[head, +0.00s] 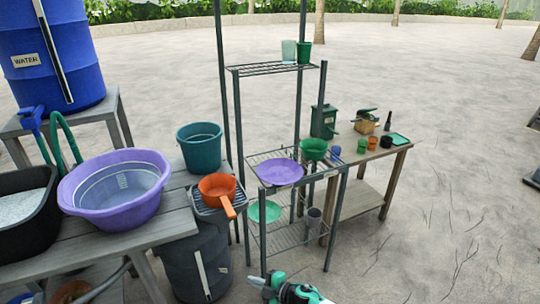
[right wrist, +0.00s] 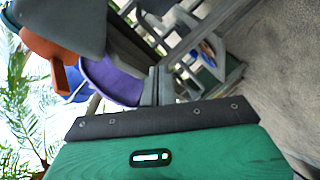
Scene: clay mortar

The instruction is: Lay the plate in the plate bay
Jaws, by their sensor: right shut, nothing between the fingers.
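A purple plate (head: 279,172) lies flat on the middle wire shelf of the rack. A green plate (head: 264,211) lies on the lower shelf, partly hidden by a rack post. I cannot tell which part of the rack is the plate bay. My right gripper (head: 256,282) is low in front of the rack at the bottom of the head view, apart from both plates. In the right wrist view its fingers (right wrist: 158,86) are shut and empty, with a purple round thing (right wrist: 112,80), seemingly the purple plate, behind them. My left gripper is out of view.
The rack's posts (head: 262,235) stand close around the shelves. A green bowl (head: 314,149) sits beside the purple plate. An orange pan (head: 217,187) and a purple basin (head: 116,188) are at left. A wooden table (head: 368,167) with several small items stands behind right. Open floor lies right.

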